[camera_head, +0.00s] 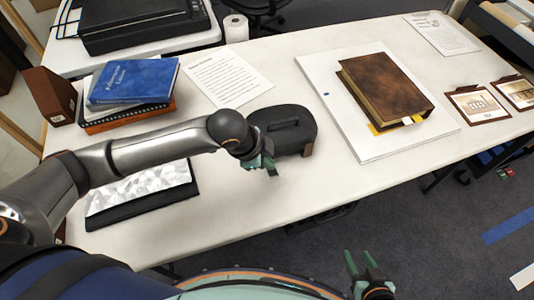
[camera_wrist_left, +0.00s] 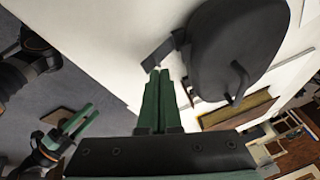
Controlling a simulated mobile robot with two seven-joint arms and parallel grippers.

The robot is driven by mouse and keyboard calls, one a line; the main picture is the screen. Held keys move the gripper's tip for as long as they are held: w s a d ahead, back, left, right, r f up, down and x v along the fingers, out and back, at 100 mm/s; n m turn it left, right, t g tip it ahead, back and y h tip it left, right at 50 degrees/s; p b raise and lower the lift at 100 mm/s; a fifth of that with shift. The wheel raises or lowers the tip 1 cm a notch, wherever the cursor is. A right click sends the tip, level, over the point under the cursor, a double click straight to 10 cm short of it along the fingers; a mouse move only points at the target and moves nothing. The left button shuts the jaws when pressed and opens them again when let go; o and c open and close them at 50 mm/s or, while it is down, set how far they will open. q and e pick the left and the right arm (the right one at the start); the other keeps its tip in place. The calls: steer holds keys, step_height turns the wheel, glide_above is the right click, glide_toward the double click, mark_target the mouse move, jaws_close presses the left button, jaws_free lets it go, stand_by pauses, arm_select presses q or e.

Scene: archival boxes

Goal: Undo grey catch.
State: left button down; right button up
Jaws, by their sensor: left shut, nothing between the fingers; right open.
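A dark oval case (camera_head: 296,118) with a handle on its lid (camera_head: 283,125) stands on the white table (camera_head: 225,215). The case also shows in the left wrist view (camera_wrist_left: 225,45). A dark grey flap (camera_wrist_left: 160,52) sticks out from its side there; I cannot tell whether it is the grey catch. My left gripper (camera_head: 270,170) is shut and empty at the near side of the case. Its green fingertips (camera_wrist_left: 160,73) are close to the flap; contact is unclear. My right gripper (camera_head: 361,258) is open and empty, off the table's front edge.
A brown book (camera_head: 385,85) lies on a white board (camera_head: 330,100) to the right. A stack with a blue book (camera_head: 133,82) stands at the left, and a black folder (camera_head: 140,205) lies under my left arm. Table space in front of the case is clear.

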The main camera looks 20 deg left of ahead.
arm_select(q)
steer(key=shift+w, duration=0.15)
arm_select(e)
steer(key=shift+a, duration=0.1)
arm_select(q)
steer(key=shift+w+a+f, duration=0.2)
steer(key=shift+w+a, duration=0.2)
steer(key=shift+w, duration=0.1)
arm_select(e)
steer(key=shift+r, duration=0.15)
